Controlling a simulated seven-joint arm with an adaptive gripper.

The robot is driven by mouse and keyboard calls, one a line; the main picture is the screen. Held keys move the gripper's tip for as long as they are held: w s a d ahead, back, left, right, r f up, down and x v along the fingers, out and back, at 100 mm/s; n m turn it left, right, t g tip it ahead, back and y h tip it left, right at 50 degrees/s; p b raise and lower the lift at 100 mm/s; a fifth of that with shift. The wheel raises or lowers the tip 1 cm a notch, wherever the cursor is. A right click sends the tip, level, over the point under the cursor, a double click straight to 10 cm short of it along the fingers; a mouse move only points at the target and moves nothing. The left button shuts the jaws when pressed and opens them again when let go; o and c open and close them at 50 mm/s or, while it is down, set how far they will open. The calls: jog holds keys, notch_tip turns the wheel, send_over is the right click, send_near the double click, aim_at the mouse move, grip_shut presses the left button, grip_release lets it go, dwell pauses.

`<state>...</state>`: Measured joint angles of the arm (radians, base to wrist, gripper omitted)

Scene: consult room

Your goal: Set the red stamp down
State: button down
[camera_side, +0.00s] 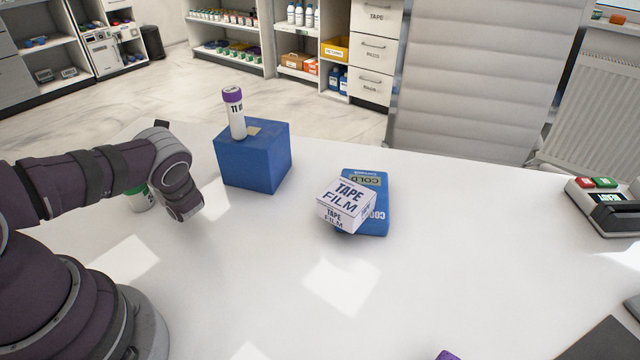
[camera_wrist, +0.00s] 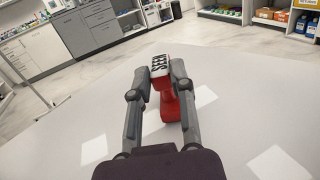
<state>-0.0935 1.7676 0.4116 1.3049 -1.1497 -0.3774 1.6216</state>
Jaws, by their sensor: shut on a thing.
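The red stamp (camera_wrist: 170,108) shows in the wrist view between the two fingers of my gripper (camera_wrist: 160,78). My gripper is shut on it. A pale block with dark markings (camera_wrist: 161,66) is at the stamp's far end, level with the fingertips; its red body extends back between the fingers. I cannot tell whether the stamp touches the white table (camera_wrist: 230,120). In the side view my arm hides the gripper, and the stamp is not visible there.
A blue box (camera_side: 253,160) bears a purple-capped tube (camera_side: 234,112). A tape film box (camera_side: 345,203) rests on a blue cold pack (camera_side: 376,220). A white and green container (camera_side: 139,202) is partly behind my arm.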

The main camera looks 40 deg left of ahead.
jog(key=shift+f, duration=0.1)
jog(key=c, duration=1)
grip_release()
